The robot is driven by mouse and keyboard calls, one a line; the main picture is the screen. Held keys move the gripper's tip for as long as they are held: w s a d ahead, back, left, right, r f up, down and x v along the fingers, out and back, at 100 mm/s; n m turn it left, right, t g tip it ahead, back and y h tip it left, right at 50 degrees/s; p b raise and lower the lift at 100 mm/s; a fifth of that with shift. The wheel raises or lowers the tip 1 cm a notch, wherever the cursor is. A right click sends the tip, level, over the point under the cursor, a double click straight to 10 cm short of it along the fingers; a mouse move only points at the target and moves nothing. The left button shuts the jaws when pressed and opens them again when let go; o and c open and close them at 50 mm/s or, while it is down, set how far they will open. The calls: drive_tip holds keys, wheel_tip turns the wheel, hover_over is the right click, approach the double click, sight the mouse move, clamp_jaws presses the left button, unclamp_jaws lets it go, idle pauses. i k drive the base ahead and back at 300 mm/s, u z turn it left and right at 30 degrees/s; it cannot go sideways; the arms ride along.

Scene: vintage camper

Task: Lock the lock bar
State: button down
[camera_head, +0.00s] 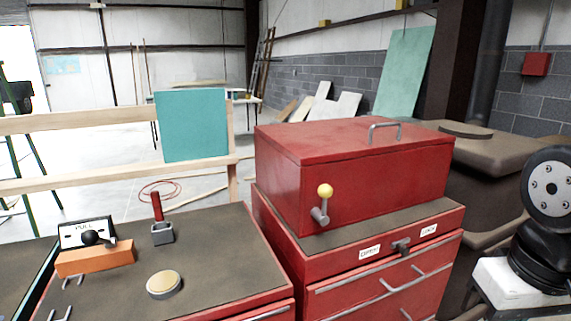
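The lock bar appears to be a small dark slider or handle (401,247) on the upper front edge of the red tool cabinet (283,250). It sits between two white labels, the left label (369,252) and the right label (428,231). The right one seems to read LOCK; the left one is too small to read surely. The slider is about midway between them, touching neither.
A red chest (340,165) with a top handle and yellow-knobbed lever (324,197) stands on the cabinet. At left, a workbench (215,255) holds a red-handled lever (158,215), a round button (164,284) and an orange block (95,258). A brown seat (500,155) is at right.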

sight(404, 250)
drive_tip(key=u, duration=0.5)
drive_tip(key=k, duration=0.6)
drive_tip(key=u, duration=0.75)
drive_tip(key=i, duration=0.6)
drive_tip(key=z, duration=0.7)
drive_tip(key=i, duration=0.4)
drive_tip(key=z, duration=0.45)
